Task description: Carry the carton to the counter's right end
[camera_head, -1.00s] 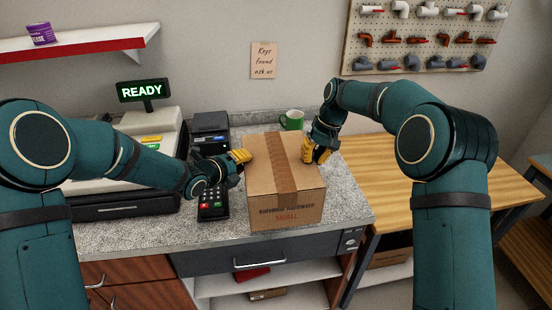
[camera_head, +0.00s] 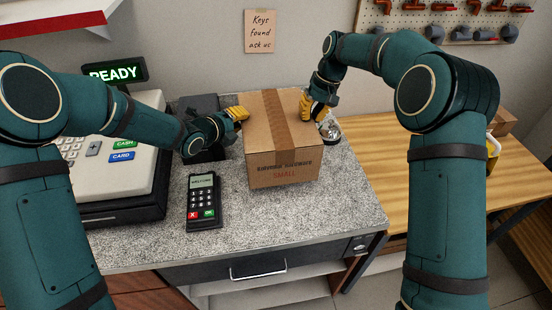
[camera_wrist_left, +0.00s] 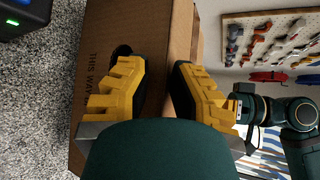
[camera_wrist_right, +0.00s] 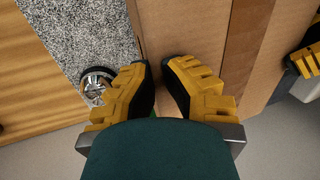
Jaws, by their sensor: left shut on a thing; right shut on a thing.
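A card reader (camera_head: 203,200) lies left of the carton, and a cash register (camera_head: 120,165) stands further left. A shiny round metal item (camera_head: 330,128) sits behind the carton's right side. A wooden table (camera_head: 400,180) adjoins the counter's right side.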

